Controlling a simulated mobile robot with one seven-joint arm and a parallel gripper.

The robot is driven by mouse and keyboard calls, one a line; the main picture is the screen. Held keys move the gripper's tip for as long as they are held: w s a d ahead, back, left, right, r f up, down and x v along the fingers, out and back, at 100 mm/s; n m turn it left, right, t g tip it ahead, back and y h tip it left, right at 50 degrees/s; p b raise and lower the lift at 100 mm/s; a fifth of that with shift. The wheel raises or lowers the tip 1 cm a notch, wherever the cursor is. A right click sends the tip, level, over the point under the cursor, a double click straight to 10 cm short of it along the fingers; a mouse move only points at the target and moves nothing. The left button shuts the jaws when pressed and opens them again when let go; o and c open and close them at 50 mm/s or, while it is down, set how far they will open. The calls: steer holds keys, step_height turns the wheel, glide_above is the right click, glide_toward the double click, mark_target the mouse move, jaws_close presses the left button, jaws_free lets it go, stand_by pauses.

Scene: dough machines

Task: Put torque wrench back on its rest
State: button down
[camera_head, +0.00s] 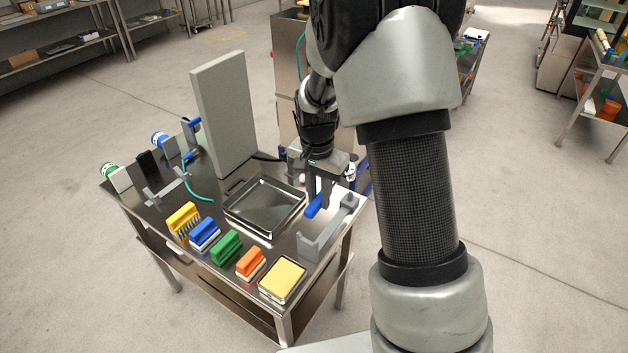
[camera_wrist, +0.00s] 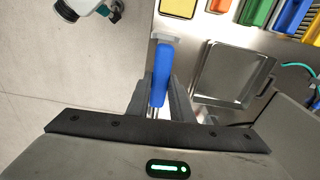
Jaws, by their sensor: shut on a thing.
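The torque wrench shows as a blue handle (camera_head: 315,206) in the head view, tilted, above the right end of the steel table. My gripper (camera_head: 320,190) is shut on it, with the fingers pointing down. In the wrist view the blue handle (camera_wrist: 161,72) lies between my gripper's two fingers (camera_wrist: 161,98); the rest of the wrench is mostly hidden. A grey rest with upright ends (camera_head: 312,246) stands on the table just below and beside the handle. In the wrist view a pale grey part of the rest (camera_wrist: 168,37) shows past the handle's end. I cannot tell whether they touch.
A steel tray (camera_head: 264,232) lies left of the rest. A yellow sponge in a small tray (camera_head: 283,279) and orange (camera_head: 250,262), green (camera_head: 226,247), blue (camera_head: 204,232) and yellow (camera_head: 184,218) brushes line the front. A tall grey panel (camera_head: 224,115) stands behind.

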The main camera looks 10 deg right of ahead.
steer(key=shift+w+r, duration=0.15)
steer(key=shift+w, duration=0.05)
steer(key=shift+s+f+b, duration=0.15)
steer(key=shift+f+b, duration=0.15)
steer(key=shift+f, duration=0.05)
steer(key=shift+f+b, duration=1.3)
steer(key=shift+f, duration=0.6)
steer(key=shift+r, duration=0.15)
steer(key=shift+a+f+b, duration=0.1)
steer(key=shift+f+b, duration=0.2)
steer(key=shift+f, duration=0.15)
steer(key=shift+f, duration=0.15)
steer(key=shift+f+b, duration=1.55)
steer(key=shift+f, duration=0.4)
steer(key=c, duration=1.5)
jaws_free()
steer(key=shift+s, duration=0.1)
